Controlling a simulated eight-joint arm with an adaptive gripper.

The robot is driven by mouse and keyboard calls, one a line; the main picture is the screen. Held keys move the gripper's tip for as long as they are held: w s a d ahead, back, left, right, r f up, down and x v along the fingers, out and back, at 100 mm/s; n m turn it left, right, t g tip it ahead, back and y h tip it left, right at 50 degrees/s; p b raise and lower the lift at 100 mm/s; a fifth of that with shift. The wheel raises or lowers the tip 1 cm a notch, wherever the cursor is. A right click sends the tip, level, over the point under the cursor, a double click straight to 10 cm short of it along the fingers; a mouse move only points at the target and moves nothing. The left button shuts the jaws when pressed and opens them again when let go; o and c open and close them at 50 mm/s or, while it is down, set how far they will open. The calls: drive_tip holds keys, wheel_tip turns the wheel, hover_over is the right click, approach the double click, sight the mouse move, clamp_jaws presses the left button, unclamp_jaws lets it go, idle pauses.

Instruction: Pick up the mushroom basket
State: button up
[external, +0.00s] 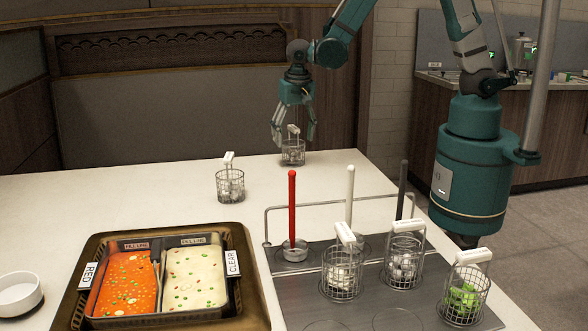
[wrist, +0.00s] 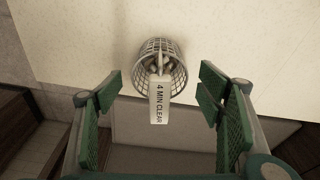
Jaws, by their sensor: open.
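A small wire basket (external: 293,156) with a white handle tag stands at the far edge of the white table. In the wrist view the basket (wrist: 172,57) holds pale pieces, too small to identify surely as mushrooms, and its tag reads "4 MIN CLEAR". My gripper (external: 294,138) points down above this basket, its fingers spread on either side of the handle. In the wrist view my open gripper (wrist: 160,88) has the tag between its fingers, touching neither. A similar basket (external: 230,188) with pale contents stands nearer on the table.
Three more baskets, two pale-filled (external: 342,277) (external: 404,266) and one green-filled (external: 465,302), stand on the grey plate at right. Red, white and dark upright rods stand behind them. A tray (external: 253,305) holds red and clear sauce wells. A white bowl (external: 17,293) is at left.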

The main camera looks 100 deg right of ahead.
sight(293, 127)
drive_tip(key=shift+d+f+b, duration=0.15)
drive_tip(key=shift+f+b, duration=0.2)
drive_tip(key=shift+f, duration=0.95)
drive_tip(key=shift+d+f+b, duration=0.15)
drive_tip(key=shift+f+b, duration=0.15)
drive_tip(key=shift+f, duration=1)
drive_tip(key=c, duration=1.2)
drive_tip(key=shift+o, duration=0.2)
drive_tip(key=shift+r, duration=0.1)
drive_tip(key=shift+r+p, duration=1)
drive_tip(key=shift+r, duration=3.95)
